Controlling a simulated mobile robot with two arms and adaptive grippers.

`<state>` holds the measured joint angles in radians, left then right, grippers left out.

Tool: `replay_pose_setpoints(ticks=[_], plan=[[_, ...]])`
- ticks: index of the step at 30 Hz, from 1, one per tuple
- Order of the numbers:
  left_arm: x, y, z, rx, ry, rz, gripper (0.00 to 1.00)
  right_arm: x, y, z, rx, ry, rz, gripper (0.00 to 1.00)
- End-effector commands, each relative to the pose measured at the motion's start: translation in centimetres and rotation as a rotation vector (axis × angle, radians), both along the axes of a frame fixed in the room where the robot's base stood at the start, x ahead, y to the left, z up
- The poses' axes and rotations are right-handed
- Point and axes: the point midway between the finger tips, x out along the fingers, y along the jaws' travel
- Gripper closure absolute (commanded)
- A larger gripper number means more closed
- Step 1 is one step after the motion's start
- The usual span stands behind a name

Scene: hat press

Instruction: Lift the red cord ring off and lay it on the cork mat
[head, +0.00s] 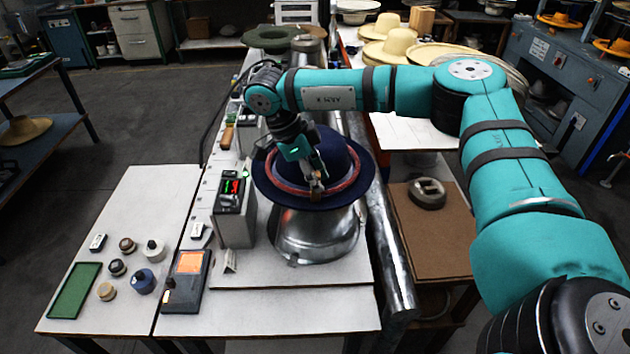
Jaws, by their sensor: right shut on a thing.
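A dark blue felt hat (345,160) sits brim-out on a rounded metal form (316,240). The red cord ring (348,184) lies around the hat's crown, at about brim level; its far side is hidden by the crown and my arm. My right gripper (317,190) points down at the near left part of the ring and is shut on it. I cannot tell whether the ring is clear of the brim. The brown cork mat (440,248) lies to the right of the form, past a metal cylinder. My left gripper is not in view.
A round metal weight (427,193) stands on the back part of the mat; the mat's front is bare. A long metal cylinder (388,245) runs between form and mat. A display box (235,212) stands left of the form.

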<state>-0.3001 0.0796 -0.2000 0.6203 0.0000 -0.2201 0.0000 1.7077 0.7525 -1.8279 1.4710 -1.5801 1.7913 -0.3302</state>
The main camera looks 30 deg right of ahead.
Motion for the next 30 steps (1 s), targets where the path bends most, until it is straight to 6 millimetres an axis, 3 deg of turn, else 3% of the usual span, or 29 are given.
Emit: replay_pose_setpoints(ticks=[6,12,30], plan=[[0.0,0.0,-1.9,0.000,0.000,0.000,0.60,0.1,0.0,4.2,0.001,-0.006,0.001,1.00],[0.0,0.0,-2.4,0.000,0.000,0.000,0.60,0.1,0.0,7.6,0.000,-0.002,0.001,1.00],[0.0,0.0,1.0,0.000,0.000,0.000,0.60,0.0,0.0,11.9,0.000,0.000,0.001,1.00]])
